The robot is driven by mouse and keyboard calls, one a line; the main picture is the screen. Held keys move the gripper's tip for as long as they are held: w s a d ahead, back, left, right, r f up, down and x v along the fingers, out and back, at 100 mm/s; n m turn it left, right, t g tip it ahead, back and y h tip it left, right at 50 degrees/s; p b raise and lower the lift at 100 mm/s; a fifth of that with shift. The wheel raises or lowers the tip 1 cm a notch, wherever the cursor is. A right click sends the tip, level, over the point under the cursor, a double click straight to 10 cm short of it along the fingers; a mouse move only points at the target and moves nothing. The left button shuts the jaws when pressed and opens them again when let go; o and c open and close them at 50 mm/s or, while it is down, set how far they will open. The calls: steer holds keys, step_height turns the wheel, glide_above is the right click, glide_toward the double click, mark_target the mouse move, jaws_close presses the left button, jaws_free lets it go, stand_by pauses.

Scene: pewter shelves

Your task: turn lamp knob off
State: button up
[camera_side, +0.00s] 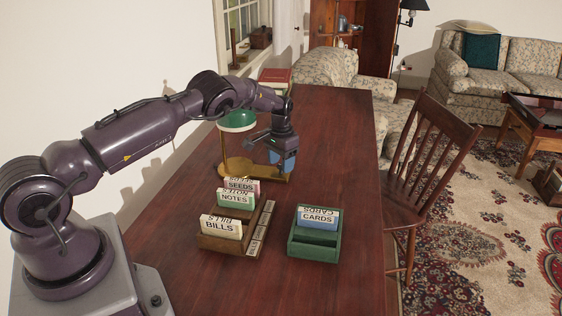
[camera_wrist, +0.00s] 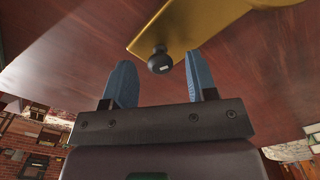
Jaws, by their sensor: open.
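The desk lamp has a green shade (camera_side: 237,121) and a brass base (camera_side: 222,170) on the dark wooden desk. In the wrist view the edge of the brass base (camera_wrist: 200,22) crosses the top. A round black knob (camera_wrist: 160,62) with a small pale mark sits at the near end of the brass. My gripper (camera_wrist: 158,72) is open, with its two blue fingers apart. In the side view my gripper (camera_side: 282,166) is low over the lamp base and hides the knob.
A wooden organizer (camera_side: 225,243) with labelled card stacks stands in front of the lamp. A green card box (camera_side: 313,249) stands to its right. Red books (camera_side: 275,76) lie behind the lamp. A wooden chair (camera_side: 432,165) stands at the desk's right edge. The desk's right side is clear.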

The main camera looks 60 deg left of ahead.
steer(key=shift+f, duration=0.1)
steer(key=c, duration=0.9)
steer(key=shift+n, duration=2.3)
steer(key=o, duration=0.9)
step_height(320, 180, up, 13)
